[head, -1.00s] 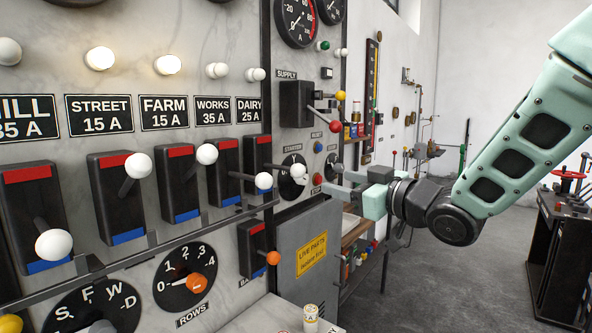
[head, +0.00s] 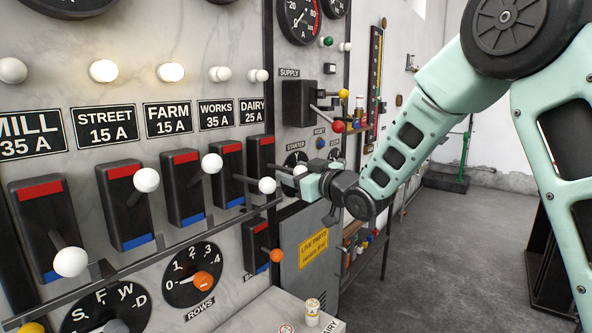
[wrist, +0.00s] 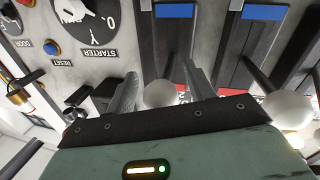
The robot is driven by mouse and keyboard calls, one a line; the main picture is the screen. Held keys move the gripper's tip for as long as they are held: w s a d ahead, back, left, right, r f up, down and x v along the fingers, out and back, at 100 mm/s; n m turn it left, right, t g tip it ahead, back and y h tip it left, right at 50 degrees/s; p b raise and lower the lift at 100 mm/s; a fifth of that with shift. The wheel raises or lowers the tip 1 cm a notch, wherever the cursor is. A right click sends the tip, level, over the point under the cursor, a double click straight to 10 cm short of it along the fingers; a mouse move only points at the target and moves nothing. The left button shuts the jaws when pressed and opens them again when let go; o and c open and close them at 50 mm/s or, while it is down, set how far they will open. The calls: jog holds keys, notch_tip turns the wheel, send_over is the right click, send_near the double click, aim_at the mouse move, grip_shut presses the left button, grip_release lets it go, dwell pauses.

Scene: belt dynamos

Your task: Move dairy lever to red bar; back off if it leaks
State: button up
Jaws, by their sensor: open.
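The dairy switch is a black block (head: 259,160) under the DAIRY 25 A label (head: 251,111), with a red bar (head: 265,141) near its top. In the wrist view, which looks upside down, its blue bar (wrist: 176,11) shows at the other end. Its lever sticks out to a white knob (head: 300,170), partly covered by my gripper in the head view. My gripper (head: 294,179) is open at the knob. In the wrist view the knob (wrist: 160,94) sits between my two fingers (wrist: 163,90); contact cannot be told.
The works lever knob (head: 267,185) is close on the left; it also shows in the wrist view (wrist: 288,110). A rail (head: 165,245) runs along the switches. The starter dial (head: 295,159) and supply lever (head: 338,126) are to the right. The dairy lamp (head: 258,75) looks unlit.

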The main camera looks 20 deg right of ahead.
grip_shut()
notch_tip(320, 180, up, 3)
jog(key=g+h+p, duration=0.1)
jog(key=g+p, duration=0.1)
jog(key=p, duration=0.3)
jog(key=shift+r+p, duration=0.1)
jog(key=shift+p, duration=0.25)
jog(key=g+p, duration=0.1)
jog(key=r+h+p, duration=0.1)
jog(key=p, duration=0.1)
jog(key=shift+w+a+r+n+g, duration=0.1)
jog(key=shift+w+a+n+g, duration=0.05)
jog(key=shift+w+n+g, duration=0.2)
jog(key=shift+w+a+r, duration=0.15)
jog(key=shift+w+r, duration=0.05)
jog(key=shift+r, duration=0.25)
jog(key=shift+w+a+r, duration=0.15)
jog(key=shift+r, duration=0.25)
grip_release()
jog(key=shift+f, duration=0.1)
jog(key=v, duration=1.7)
jog(key=shift+s+b, duration=0.15)
jog(key=shift+b, duration=0.2)
